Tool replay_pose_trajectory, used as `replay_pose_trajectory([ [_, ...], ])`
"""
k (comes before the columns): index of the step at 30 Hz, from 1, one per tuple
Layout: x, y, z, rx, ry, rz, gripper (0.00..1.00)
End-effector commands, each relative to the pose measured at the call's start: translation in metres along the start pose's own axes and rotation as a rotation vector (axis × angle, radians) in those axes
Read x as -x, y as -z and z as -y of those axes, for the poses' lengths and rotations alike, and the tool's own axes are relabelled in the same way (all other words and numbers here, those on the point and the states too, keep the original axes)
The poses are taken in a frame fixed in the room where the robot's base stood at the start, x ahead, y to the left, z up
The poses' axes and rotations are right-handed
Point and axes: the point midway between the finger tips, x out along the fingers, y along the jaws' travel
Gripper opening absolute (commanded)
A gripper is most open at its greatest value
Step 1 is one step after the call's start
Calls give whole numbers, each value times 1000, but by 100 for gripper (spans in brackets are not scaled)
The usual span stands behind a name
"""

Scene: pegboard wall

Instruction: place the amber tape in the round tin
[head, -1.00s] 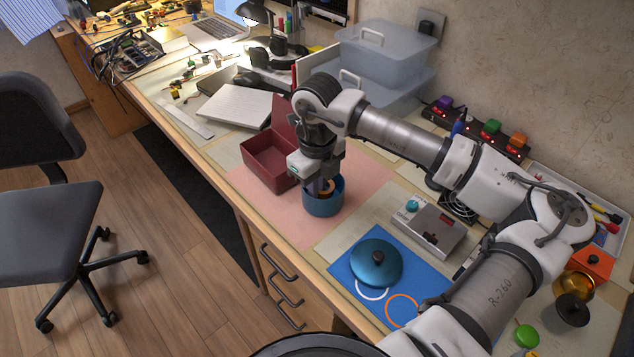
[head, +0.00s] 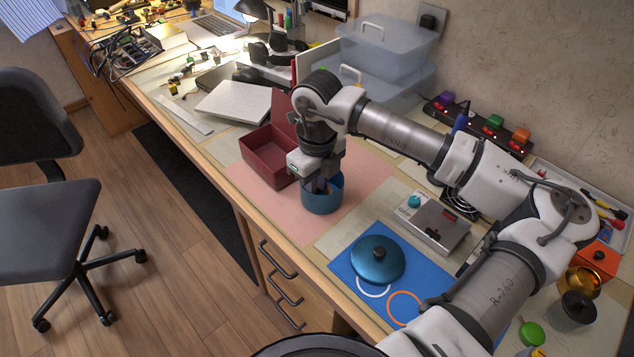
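The round blue tin (head: 322,202) stands open on the pink mat (head: 290,222). My gripper (head: 321,186) points straight down over it, with its fingertips reaching inside the rim. The amber tape cannot be made out now; the tin's wall and my fingers hide most of the tin's inside. Whether my fingers are apart or closed on the tape cannot be seen. A blue lid with a dark knob (head: 377,260) lies on the blue mat (head: 424,272) to the right.
An open dark red box (head: 268,160) stands just left of the tin. A grey device with a teal knob (head: 432,224) is to the right. Clear plastic bins (head: 387,52) stand behind my arm. The pink mat's front part is clear.

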Motion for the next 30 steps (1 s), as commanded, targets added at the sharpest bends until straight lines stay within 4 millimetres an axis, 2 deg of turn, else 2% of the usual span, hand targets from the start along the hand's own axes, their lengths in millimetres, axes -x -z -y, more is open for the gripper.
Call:
replay_pose_trajectory([
  [6, 3, 0, 0, 0, 0, 0, 20],
  [13, 22, 0, 1, 0, 5, 2, 20],
  [24, 105, 0, 1, 0, 4, 0, 20],
  [30, 128, 0, 0, 0, 1, -1, 20],
])
